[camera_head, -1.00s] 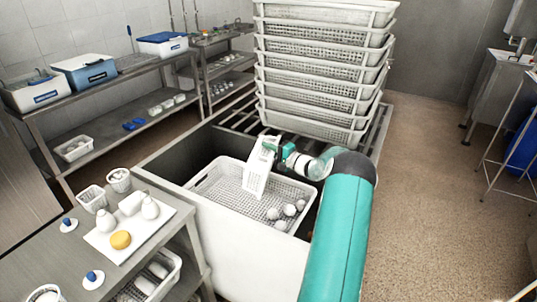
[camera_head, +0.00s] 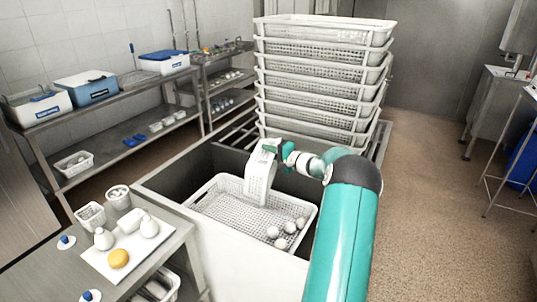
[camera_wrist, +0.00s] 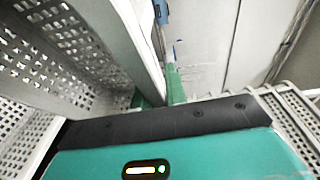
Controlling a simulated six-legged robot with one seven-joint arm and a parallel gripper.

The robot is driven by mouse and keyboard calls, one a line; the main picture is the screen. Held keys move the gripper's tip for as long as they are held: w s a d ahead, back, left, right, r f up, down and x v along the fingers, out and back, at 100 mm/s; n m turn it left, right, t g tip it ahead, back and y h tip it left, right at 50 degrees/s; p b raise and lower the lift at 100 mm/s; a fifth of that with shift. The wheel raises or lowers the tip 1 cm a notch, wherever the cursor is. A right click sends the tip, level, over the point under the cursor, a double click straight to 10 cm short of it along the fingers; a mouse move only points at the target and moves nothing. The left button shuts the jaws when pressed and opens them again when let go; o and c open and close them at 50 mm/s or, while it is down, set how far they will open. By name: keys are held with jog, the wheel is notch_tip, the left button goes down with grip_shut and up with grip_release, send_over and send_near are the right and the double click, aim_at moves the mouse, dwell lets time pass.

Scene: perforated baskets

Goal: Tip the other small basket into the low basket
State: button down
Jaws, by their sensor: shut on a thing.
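My gripper (camera_head: 275,150) is shut on the wall of a small white perforated basket (camera_head: 259,178). The small basket is tilted steeply and hangs over the back part of the low basket (camera_head: 205,212). Its inside is hidden in the head view. In the wrist view the green fingers (camera_wrist: 172,85) are at the small basket's wall (camera_wrist: 128,35). The low basket is wide, white and perforated, and sits in the sink-like trough. Several white balls (camera_head: 281,243) lie at its right front end; the rest of its visible floor is bare.
A tall stack of white baskets (camera_head: 320,75) stands just behind my gripper. Shelves with boxes line the wall.

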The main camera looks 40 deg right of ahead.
jog(key=shift+a+r+n+g+h, duration=0.1)
jog(key=shift+r+n+g+h, duration=0.25)
jog(key=shift+r+g, duration=0.35)
jog(key=n+g, duration=0.1)
jog(key=g, duration=0.2)
jog(key=shift+w+h, duration=0.1)
jog(key=shift+h, duration=0.25)
jog(key=g, duration=0.1)
jog(key=n+g+h, duration=0.1)
jog(key=g, duration=0.1)
jog(key=g+h, duration=0.1)
jog(key=shift+r+g, duration=0.25)
jog(key=shift+g, duration=0.15)
jog(key=g+h, duration=0.1)
jog(key=n+g+h, duration=0.1)
jog(key=g, duration=0.1)
jog(key=shift+r, duration=0.25)
jog(key=g, duration=0.1)
jog(key=g+h, duration=0.1)
jog(key=n+g+h, duration=0.1)
jog(key=shift+r+g, duration=0.25)
jog(key=shift+g, duration=0.05)
jog(key=shift+r+g, duration=0.1)
jog(key=shift+g, duration=0.3)
jog(key=shift+s, duration=0.2)
